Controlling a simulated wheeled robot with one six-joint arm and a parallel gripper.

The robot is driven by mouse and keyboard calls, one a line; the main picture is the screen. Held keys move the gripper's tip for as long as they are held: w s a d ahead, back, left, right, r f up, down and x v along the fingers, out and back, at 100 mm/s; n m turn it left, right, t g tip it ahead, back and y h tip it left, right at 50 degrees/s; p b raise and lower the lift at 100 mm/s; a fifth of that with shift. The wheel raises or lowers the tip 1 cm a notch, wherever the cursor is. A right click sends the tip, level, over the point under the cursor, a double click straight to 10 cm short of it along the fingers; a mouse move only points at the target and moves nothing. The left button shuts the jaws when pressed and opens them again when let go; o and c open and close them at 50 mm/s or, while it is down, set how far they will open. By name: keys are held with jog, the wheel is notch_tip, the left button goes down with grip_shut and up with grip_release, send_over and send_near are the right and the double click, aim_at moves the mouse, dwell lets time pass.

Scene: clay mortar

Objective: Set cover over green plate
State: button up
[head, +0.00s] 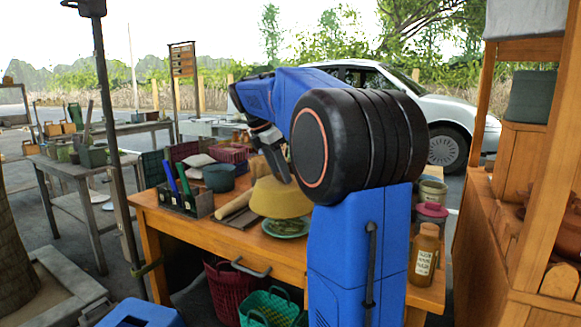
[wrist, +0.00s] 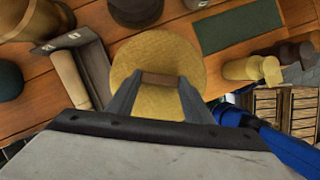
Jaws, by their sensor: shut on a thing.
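The cover (head: 280,199) is a yellow woven dome with a brown handle (wrist: 162,79) on top. My gripper (head: 280,177) is shut on this handle, with one finger on each side of it in the wrist view (wrist: 162,90). The green plate (head: 286,230) lies on the wooden table near its front edge. The cover is above the plate in the head view, with the plate's front rim showing below it. I cannot tell whether they touch. The plate is hidden under the cover in the wrist view (wrist: 158,48).
A rolled tan cylinder (head: 234,205) on a dark board lies left of the cover. A dark caddy (head: 186,205) with blue and green handles stands further left. A brown bottle (head: 425,257) and a pink-topped jar (head: 432,210) stand at the right. A green mat (wrist: 240,26) lies near the cover.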

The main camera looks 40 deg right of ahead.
jog(key=shift+s+d+r, duration=0.1)
jog(key=shift+s+d, duration=0.15)
jog(key=shift+d, duration=0.2)
jog(key=shift+d+f, duration=0.2)
jog(key=shift+f, duration=4.5)
jog(key=o, duration=1.6)
jog(key=shift+c, duration=0.2)
jog(key=v, duration=1.7)
jog(key=shift+r, duration=0.2)
